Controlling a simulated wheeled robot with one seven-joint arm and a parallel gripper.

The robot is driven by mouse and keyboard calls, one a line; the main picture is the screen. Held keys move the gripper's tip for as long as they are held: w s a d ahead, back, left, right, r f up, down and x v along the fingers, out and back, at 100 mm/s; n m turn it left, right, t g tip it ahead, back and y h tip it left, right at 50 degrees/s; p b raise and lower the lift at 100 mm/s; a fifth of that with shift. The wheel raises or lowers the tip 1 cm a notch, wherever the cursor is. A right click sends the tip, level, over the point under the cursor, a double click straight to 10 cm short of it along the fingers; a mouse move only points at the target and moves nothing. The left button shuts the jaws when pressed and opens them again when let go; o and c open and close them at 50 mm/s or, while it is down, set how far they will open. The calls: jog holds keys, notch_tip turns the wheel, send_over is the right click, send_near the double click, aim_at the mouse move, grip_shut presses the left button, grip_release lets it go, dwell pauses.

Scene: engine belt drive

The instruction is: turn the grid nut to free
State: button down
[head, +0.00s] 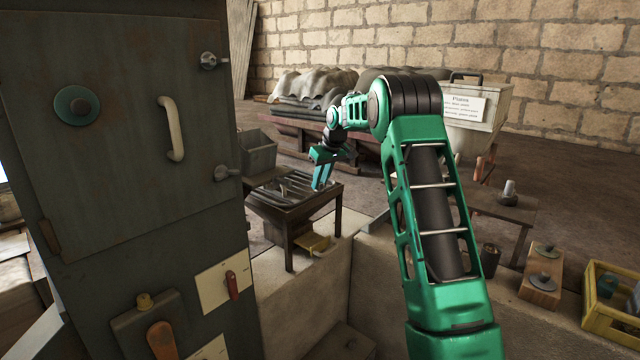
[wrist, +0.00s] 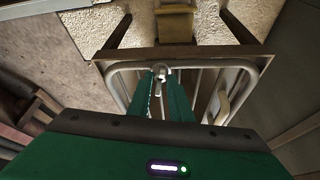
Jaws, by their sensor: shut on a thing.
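My gripper (head: 321,184) reaches down to the far edge of the metal grid (head: 285,188), which lies on a dark low table. In the wrist view the two green fingers (wrist: 160,82) are close together, shut on a small pale metal piece, the grid nut (wrist: 161,73), at the grid's edge. The grid's tube frame (wrist: 232,64) and its bars show around the fingers. The fingers hide part of the nut, so its turn angle cannot be told. In the head view the nut is too small to make out.
A yellow box (head: 313,243) stands under the dark table (head: 290,215). A grey bin (head: 258,150) stands behind the table. A tall metal cabinet (head: 130,130) with handles fills the left. A yellow crate (head: 608,310) stands at the right.

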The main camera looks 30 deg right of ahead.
jog(key=shift+w+n+y, duration=0.15)
jog(key=shift+n+y, duration=0.25)
jog(key=shift+n, duration=0.7)
jog(key=shift+d, duration=0.1)
jog(key=c, duration=1.6)
grip_release()
jog(key=shift+d+f, duration=0.1)
jog(key=shift+c, duration=0.2)
jog(key=v, duration=1)
jog(key=shift+r, duration=0.45)
jog(key=shift+d, duration=0.1)
